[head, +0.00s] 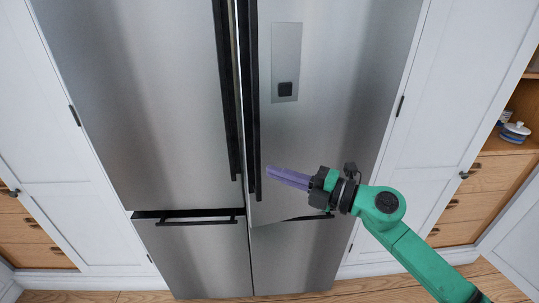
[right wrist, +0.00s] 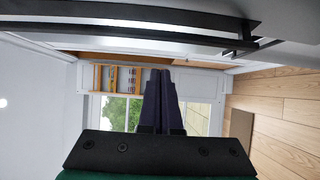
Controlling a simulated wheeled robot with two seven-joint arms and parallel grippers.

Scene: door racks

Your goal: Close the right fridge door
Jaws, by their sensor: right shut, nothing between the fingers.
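The steel fridge fills the middle of the head view. Its right door (head: 330,110) stands slightly ajar, its lower left corner jutting a little past the left door (head: 150,110). The right door has a long black vertical handle (head: 253,120) and a small dispenser panel (head: 286,60). My right gripper (head: 268,170), with purple fingers, is shut and empty in front of the right door, its tips just right of the handle's lower part. I cannot tell if they touch. In the right wrist view the shut fingers (right wrist: 160,85) point past dark handle bars (right wrist: 130,28). My left gripper is not in view.
Lower drawers (head: 200,260) sit below the doors. White cabinets flank the fridge at left (head: 50,150) and right (head: 440,120). A wooden shelf at far right holds a small jar (head: 515,131). Wooden floor (head: 340,291) shows along the bottom.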

